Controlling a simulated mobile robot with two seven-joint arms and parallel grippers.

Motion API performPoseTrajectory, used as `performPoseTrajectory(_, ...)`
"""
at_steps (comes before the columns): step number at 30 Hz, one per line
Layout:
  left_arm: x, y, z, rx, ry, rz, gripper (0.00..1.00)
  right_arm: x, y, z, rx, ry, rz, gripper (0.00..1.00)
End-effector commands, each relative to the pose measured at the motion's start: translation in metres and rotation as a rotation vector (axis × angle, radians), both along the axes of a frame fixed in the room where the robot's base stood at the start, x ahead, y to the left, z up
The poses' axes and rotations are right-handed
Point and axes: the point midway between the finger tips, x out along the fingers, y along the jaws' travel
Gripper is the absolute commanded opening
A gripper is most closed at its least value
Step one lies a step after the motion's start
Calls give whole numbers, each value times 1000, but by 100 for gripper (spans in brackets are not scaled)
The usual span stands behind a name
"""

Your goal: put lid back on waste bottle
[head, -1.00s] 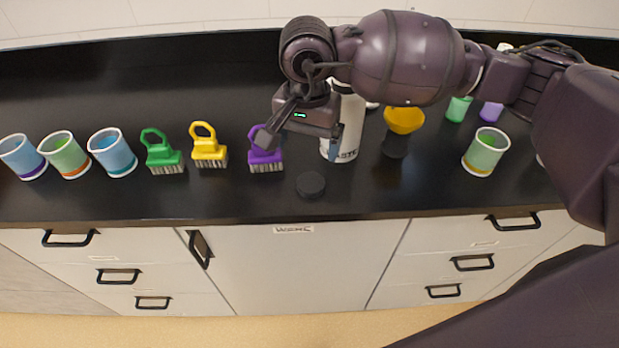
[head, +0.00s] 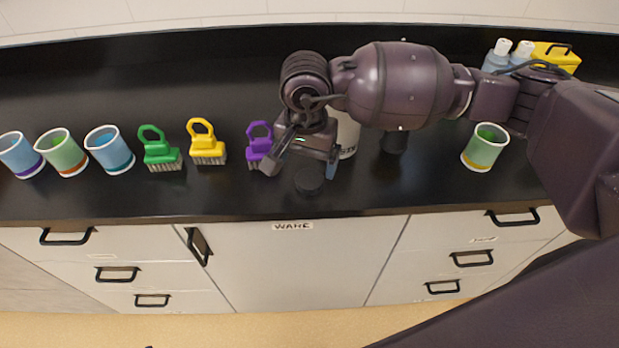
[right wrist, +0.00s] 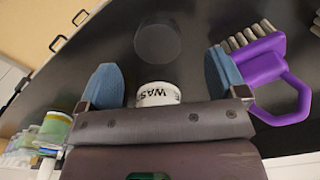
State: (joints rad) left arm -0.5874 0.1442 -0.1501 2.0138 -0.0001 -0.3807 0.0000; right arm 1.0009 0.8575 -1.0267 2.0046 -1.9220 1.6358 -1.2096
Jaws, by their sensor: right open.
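The black round lid (head: 309,180) lies flat on the black counter near its front edge. It also shows in the right wrist view (right wrist: 157,43), ahead of the fingers. The white waste bottle (head: 348,134) stands behind it, mostly hidden by my right arm; part of its lettered label (right wrist: 158,94) shows between the fingers in the right wrist view. My right gripper (head: 301,172) is open and empty, its blue-padded fingers (right wrist: 163,80) spread above the counter close to the lid, on its far side. My left gripper is not in view.
A purple brush (head: 259,145) stands just left of the right gripper, with yellow (head: 207,145) and green (head: 160,150) brushes farther left. Several cups stand at the far left. A green cup (head: 485,147) stands at the right. The counter's front edge is close to the lid.

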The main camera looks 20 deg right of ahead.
Motion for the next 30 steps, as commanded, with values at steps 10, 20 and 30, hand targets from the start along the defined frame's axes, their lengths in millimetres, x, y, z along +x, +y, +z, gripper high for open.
performPoseTrajectory(10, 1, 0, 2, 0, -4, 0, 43, -3, 0, -11, 0, 2, -1, 91)
performPoseTrajectory(20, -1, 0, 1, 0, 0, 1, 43, -6, 0, -49, 1, 2, 0, 91)
performPoseTrajectory(30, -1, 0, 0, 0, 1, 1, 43, -6, 0, -51, 0, 0, 0, 91)
